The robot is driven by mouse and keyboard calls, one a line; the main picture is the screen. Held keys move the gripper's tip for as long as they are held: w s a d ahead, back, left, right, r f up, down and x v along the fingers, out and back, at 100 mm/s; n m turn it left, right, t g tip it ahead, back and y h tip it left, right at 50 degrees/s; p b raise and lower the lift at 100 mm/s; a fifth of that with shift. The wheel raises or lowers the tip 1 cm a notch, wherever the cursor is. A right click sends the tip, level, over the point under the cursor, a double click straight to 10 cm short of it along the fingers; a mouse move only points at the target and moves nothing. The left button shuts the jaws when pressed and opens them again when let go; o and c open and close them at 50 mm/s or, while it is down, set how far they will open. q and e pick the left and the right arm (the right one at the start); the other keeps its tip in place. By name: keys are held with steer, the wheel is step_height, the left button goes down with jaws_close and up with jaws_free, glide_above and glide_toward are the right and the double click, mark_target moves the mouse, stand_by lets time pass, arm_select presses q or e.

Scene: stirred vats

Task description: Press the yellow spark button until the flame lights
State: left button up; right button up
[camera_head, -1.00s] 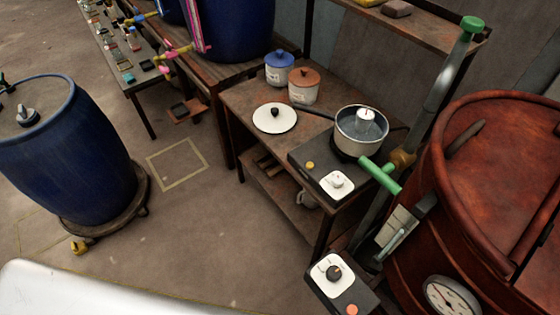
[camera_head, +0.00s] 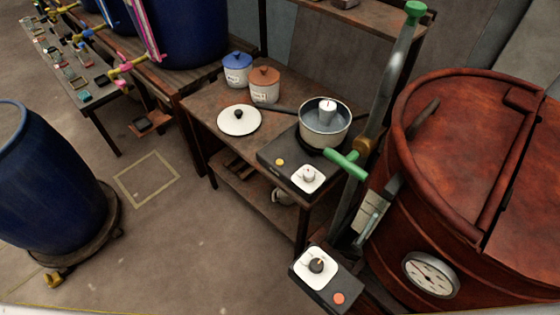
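The small yellow spark button (camera_head: 280,162) sits on the top of the dark stove (camera_head: 265,160), left of a white plate with a round knob (camera_head: 308,175). A pot (camera_head: 325,130) with a light rim stands at the back of the stove, with a white cylinder inside it. No flame is visible; the pot covers the burner. Neither of my grippers is in view.
A white lid (camera_head: 239,120) and two lidded jars, blue-topped (camera_head: 237,75) and brown-topped (camera_head: 264,92), stand on the table. A green-handled pipe (camera_head: 345,163) and large rust-red vat (camera_head: 450,180) crowd the right. A control box (camera_head: 325,280) stands in front.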

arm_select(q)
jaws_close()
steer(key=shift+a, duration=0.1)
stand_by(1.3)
